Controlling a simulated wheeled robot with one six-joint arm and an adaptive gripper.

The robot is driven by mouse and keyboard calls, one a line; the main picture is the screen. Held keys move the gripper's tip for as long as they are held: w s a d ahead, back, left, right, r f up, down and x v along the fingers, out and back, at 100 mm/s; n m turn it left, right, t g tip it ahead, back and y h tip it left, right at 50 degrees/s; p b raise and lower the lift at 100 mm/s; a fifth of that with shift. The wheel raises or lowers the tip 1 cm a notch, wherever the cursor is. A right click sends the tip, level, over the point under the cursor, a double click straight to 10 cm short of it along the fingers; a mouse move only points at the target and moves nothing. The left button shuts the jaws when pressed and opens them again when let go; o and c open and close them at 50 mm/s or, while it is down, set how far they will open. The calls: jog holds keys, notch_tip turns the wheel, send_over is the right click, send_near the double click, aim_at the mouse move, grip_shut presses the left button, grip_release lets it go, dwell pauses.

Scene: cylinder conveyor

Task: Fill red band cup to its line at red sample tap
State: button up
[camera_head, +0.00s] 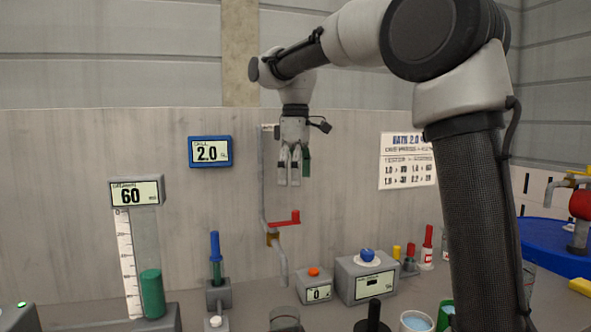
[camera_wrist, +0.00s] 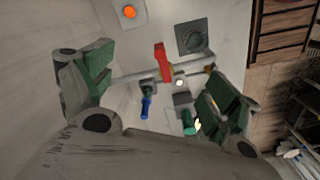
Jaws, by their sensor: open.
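The red sample tap's red lever (camera_head: 283,219) is on a pipe against the wall, with its grey spout (camera_head: 283,268) pointing down. The lever also shows in the wrist view (camera_wrist: 163,62). My gripper (camera_head: 293,180) is open and empty, fingers down, above the lever and apart from it. Which cup bears the red band cannot be told.
A gauge column with a green cylinder (camera_head: 152,293) reads 60. A blue wall display (camera_head: 210,152) reads 2.0. An orange-button box (camera_head: 314,286) reads 0. A blue-knob box (camera_head: 366,279), a pale-filled cup (camera_head: 415,322) and a green-banded cup (camera_head: 446,314) stand right.

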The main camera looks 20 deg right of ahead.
aim_at(296, 211)
notch_tip(296, 211, down, 9)
dwell(0.5)
jog(key=shift+c, duration=0.4)
grip_shut()
